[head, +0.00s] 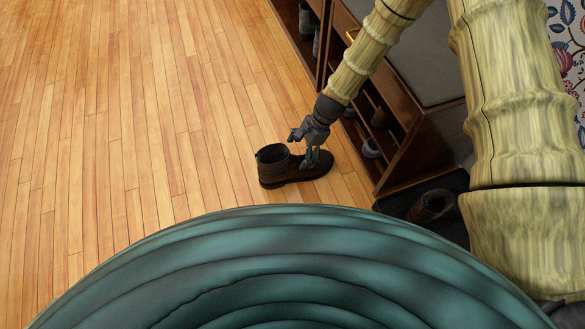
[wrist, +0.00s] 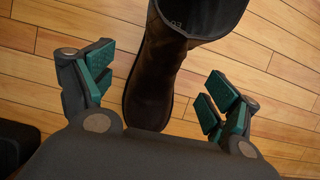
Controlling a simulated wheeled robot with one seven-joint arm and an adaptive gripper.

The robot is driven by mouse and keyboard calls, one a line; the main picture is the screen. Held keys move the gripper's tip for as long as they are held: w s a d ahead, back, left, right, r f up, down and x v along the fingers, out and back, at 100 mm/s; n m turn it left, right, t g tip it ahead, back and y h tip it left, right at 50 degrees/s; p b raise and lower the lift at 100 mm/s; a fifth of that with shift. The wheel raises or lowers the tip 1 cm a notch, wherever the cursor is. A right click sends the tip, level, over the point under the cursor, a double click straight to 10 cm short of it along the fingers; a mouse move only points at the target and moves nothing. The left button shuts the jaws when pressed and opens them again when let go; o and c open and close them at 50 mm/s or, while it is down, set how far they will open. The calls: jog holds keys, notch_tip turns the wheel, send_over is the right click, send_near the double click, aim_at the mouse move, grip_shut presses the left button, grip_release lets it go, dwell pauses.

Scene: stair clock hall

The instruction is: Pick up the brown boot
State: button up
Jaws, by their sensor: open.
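The brown boot (head: 287,174) stands upright on the wooden floor, its opening at the left and its toe toward the shoe cabinet at the right. My gripper (head: 303,148) is over the boot's front part, with its fingers apart. In the wrist view the brown boot (wrist: 160,75) lies between the two green-padded fingers of my gripper (wrist: 160,92), with a gap on each side. The shaft's dark opening is at the top of that view. The end of the toe is hidden behind the gripper's body.
A wooden shoe cabinet (head: 420,135) with shoes on its shelves and a grey top stands just right of the boot. Another brown boot (head: 432,206) is on a dark mat (head: 392,205) at the lower right. The floor (head: 110,130) at the left is clear.

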aim_at(293, 163)
jog(key=shift+b+x, duration=2.35)
jog(key=shift+x, duration=1.3)
jog(key=shift+w, duration=0.15)
jog(key=c, duration=1.5)
